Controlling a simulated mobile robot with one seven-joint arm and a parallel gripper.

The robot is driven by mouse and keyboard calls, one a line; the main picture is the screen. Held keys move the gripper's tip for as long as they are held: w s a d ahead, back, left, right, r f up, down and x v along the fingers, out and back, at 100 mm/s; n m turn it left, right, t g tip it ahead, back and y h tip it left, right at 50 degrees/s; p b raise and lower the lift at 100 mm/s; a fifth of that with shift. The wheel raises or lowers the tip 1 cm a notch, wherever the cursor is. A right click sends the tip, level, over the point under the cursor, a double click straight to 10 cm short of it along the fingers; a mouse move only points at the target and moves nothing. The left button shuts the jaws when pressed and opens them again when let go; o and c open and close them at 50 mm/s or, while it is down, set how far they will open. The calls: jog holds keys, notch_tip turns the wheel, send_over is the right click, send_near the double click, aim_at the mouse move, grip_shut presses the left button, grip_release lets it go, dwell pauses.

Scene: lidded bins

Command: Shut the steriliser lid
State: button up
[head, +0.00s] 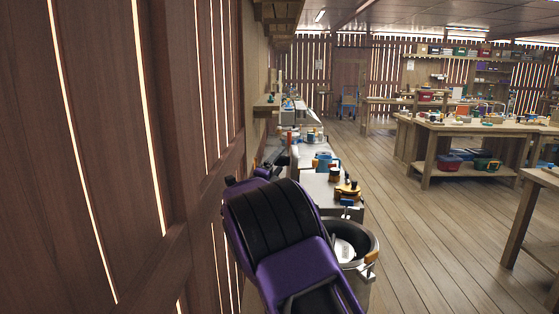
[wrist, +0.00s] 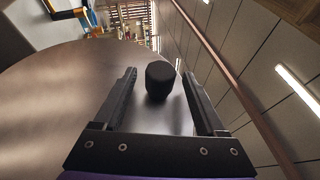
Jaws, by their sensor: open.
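In the wrist view, a broad round grey-brown metal lid (wrist: 65,85) fills the left and middle. A black knob (wrist: 159,82) stands up from it. My gripper (wrist: 160,75) is open, with one finger on each side of the knob and a gap on both sides. In the head view, a round metal vessel (head: 374,243), which looks like the steriliser, stands open with a dark rim and a pale disc inside. My purple arm covers its left side and hides the lid and my fingertips there.
A wooden slatted wall (head: 100,150) runs close along the left of my arm. A bench (head: 314,183) with small tools and jars stands behind the vessel. Wooden worktables (head: 470,129) are at the right. The plank floor (head: 420,230) between is clear.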

jog(key=shift+w+d+r, duration=0.1)
jog(key=shift+w+d, duration=0.15)
jog(key=shift+w, duration=0.4)
grip_shut()
dwell(1.0)
